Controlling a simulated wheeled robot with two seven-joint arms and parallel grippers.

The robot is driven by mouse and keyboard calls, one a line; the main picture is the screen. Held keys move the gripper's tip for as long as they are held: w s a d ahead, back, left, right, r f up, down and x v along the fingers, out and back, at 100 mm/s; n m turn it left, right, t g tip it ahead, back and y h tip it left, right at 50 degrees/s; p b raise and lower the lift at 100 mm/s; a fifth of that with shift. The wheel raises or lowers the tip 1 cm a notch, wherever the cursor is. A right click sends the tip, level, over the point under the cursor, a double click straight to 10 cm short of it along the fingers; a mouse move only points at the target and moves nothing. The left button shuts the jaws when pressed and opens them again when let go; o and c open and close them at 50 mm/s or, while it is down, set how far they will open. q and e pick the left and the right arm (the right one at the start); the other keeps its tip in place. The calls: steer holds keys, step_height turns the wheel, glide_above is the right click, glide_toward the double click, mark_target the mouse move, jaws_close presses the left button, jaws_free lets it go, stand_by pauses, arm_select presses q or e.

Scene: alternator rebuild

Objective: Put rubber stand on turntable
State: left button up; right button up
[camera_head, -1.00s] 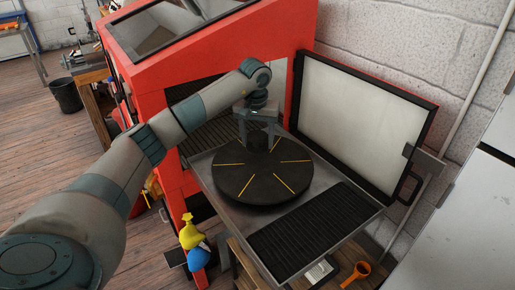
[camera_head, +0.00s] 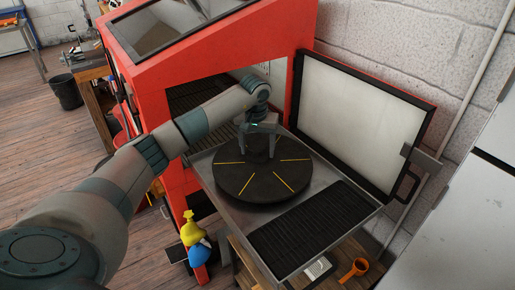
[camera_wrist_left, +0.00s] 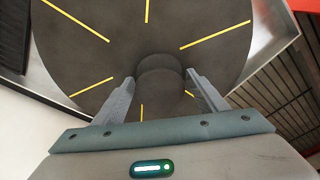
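The rubber stand (camera_head: 258,148) is a short, dark cylinder between the two fingers of my left gripper (camera_head: 258,156). In the left wrist view the rubber stand (camera_wrist_left: 160,75) sits between the fingertips, one finger close on each side. My left gripper (camera_wrist_left: 161,80) appears shut on it, pointing down at the middle of the turntable. The turntable (camera_head: 262,188) is a dark round disc with yellow radial lines. The stand is at or just above its centre; I cannot tell whether it touches. My right gripper is not in view.
The turntable sits on a metal tray (camera_head: 325,237) in front of a red cabinet (camera_head: 220,55). An open door panel (camera_head: 360,120) stands right of it. A black ribbed mat (camera_head: 312,228) lies at the tray's front.

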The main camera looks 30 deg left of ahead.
mark_target(256, 148)
arm_select(q)
steer(key=shift+o, duration=0.6)
steer(key=shift+r, duration=0.1)
steer(key=shift+r, duration=0.4)
step_height(256, 148, up, 11)
steer(key=s+b, duration=0.1)
steer(key=b, duration=0.2)
steer(key=shift+s+d, duration=0.35)
steer(key=shift+r, duration=0.15)
